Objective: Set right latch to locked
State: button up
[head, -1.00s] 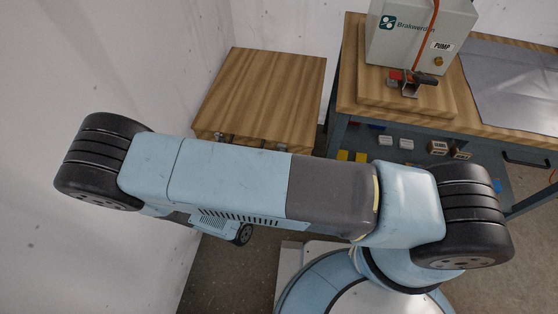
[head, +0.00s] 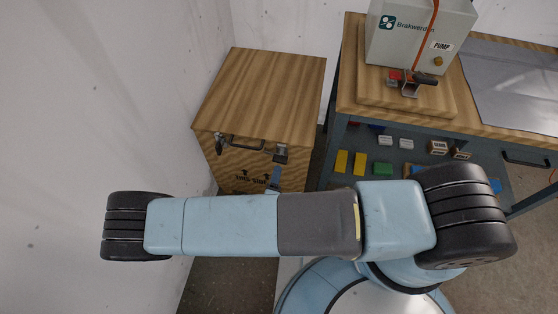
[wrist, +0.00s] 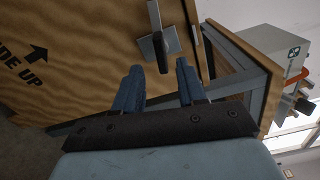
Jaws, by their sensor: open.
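The wooden crate (head: 262,90) stands left of the workbench. The right latch (head: 281,153) is on its front face near the top edge, at the right end of a metal carrying handle (head: 243,143). In the wrist view the right latch (wrist: 158,45) is a metal plate with a dark lever. The left latch (head: 221,142) sits at the handle's other end. My gripper (wrist: 160,88) is open and empty, its two blue fingers pointing at the crate front, just short of the latch and apart from it. In the head view only a blue fingertip (head: 275,178) shows; my arm hides the rest.
The workbench (head: 348,105) is to the right, with a pump box (head: 418,40) on top and coloured blocks on its lower shelf. A white wall (head: 110,90) is close on the left. The crate's top is clear.

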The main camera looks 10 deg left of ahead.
aim_at(279, 160)
jog(key=w, duration=0.6)
jog(key=shift+w+d, duration=0.25)
jog(key=shift+w, duration=0.1)
